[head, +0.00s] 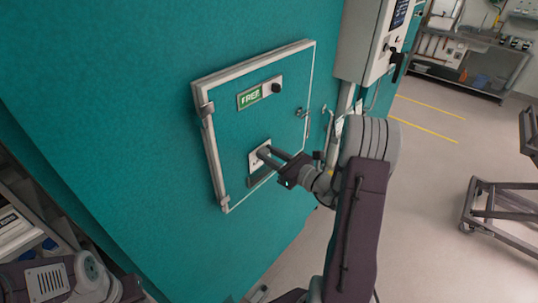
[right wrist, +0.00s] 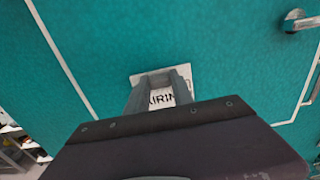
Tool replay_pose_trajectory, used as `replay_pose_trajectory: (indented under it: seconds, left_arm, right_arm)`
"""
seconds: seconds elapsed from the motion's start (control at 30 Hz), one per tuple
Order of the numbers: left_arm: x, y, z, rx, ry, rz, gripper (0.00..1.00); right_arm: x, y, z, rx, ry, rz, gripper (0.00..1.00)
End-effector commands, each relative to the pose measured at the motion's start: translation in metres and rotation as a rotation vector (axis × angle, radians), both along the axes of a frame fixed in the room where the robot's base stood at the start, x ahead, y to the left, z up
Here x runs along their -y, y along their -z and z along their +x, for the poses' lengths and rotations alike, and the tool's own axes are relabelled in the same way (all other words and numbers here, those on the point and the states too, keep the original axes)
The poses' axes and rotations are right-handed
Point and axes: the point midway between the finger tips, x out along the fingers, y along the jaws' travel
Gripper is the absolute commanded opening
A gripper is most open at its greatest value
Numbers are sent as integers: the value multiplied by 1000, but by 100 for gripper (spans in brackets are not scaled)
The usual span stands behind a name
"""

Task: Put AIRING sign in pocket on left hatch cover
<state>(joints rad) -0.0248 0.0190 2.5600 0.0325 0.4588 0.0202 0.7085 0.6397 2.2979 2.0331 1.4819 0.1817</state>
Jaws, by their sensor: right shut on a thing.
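The hatch cover (head: 228,140) is a teal panel with a pale frame, shut on the teal wall. A white AIRING sign (head: 254,158) is at the face of the cover, and its partly covered lettering shows in the right wrist view (right wrist: 168,97). My right gripper (head: 266,154) is shut on the sign. A dark pocket (head: 260,177) shows just below the sign on the cover. I cannot tell whether the sign's lower edge is inside it. My left arm shows at the lower left, but its gripper does not clearly show.
A green FREE label (head: 251,97) in a holder with a black knob sits higher on the cover. A metal latch handle (head: 302,112) is at its right edge. A white control box (head: 368,40) hangs to the right. A metal cart (head: 500,210) stands on the open floor.

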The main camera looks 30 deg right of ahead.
Motion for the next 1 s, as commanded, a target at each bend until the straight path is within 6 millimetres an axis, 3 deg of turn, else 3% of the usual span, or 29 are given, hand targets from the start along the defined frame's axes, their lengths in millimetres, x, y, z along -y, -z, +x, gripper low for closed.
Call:
replay_pose_trajectory:
  seconds: [1.0]
  left_arm:
    - [0, 9, 0, 0, 0, 0, 36]
  right_arm:
    - [0, 5, 0, 0, 0, 0, 0]
